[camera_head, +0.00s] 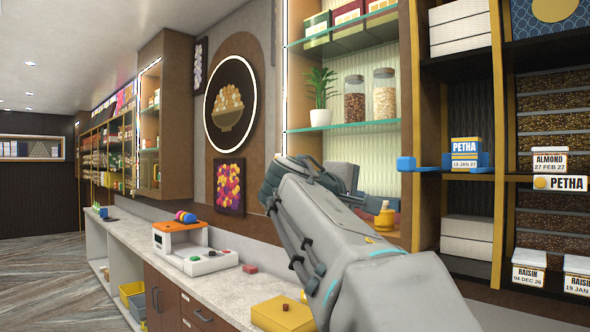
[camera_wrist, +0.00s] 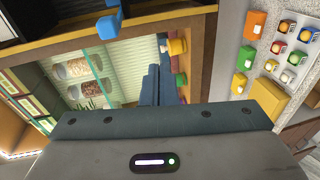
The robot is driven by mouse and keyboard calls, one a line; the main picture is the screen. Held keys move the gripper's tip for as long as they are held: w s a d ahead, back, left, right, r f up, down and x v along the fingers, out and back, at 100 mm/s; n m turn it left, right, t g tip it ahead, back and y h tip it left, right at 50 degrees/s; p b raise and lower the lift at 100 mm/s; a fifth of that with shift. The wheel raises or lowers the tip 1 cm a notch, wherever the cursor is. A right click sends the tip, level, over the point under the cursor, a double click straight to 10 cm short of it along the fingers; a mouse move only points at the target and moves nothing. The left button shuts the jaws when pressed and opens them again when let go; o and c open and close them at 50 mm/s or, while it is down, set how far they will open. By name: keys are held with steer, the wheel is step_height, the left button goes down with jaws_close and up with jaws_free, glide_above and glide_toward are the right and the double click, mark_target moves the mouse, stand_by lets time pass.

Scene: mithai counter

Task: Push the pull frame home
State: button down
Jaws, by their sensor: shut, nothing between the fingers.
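The pull frame, as far as I can tell, is the blue piece (camera_head: 406,164) at the shelf edge on the right of the head view. In the wrist view a blue handle-like piece (camera_wrist: 108,27) shows at the upper left, apart from my fingers. My gripper (camera_wrist: 157,75) is shut and empty, its dark fingers side by side. How far the frame sits out is hard to tell.
Labelled boxes, such as the ALMOND box (camera_head: 550,162), stand on the right shelves. Glass jars (camera_head: 384,94) and a plant (camera_head: 320,92) stand on a glass shelf. A yellow jar (camera_wrist: 176,47) is close to my fingers. The counter (camera_head: 225,288) holds a scale and a yellow box.

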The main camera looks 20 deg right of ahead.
step_height(320, 180, up, 6)
steer(key=d+h, duration=0.2)
steer(key=p, duration=0.2)
glide_toward(402, 164)
steer(key=d, duration=0.2)
steer(key=shift+w+d+f, duration=0.1)
steer(key=shift+w+f, duration=0.05)
steer(key=shift+w, duration=0.45)
stand_by(1.4)
steer(key=shift+p+x, duration=1.4)
steer(key=shift+x, duration=2.85)
steer(key=shift+s+p+x, duration=0.2)
steer(key=shift+p+x, duration=1.85)
steer(key=shift+x, duration=2.7)
